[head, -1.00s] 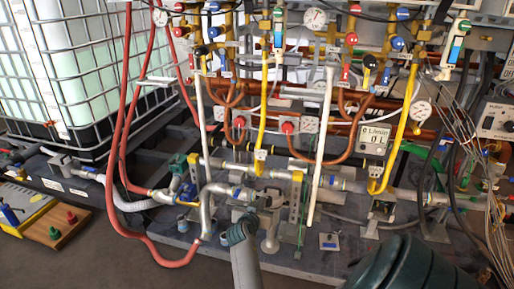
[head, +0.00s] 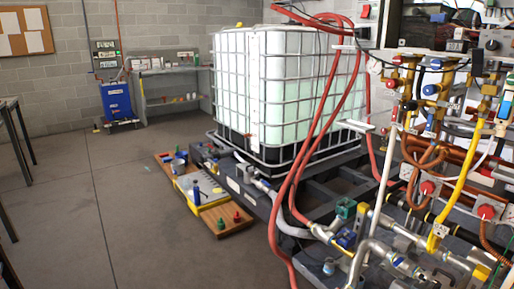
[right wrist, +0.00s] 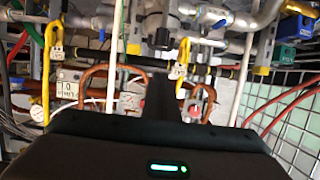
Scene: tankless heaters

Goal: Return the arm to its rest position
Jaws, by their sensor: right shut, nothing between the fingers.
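My right gripper (right wrist: 160,84) shows in the right wrist view, where its dark body fills the bottom and its fingers point up the picture. The fingers are shut with nothing between them. In the head view I cannot make out either gripper clearly. My left gripper is not in view.
The pipe rig (head: 440,200) stands at the right of the head view. A caged white tank (head: 285,90) stands left of it, with red hoses in front. A wooden board (head: 222,217) with small items lies on the floor. Open floor (head: 100,220) is at the left.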

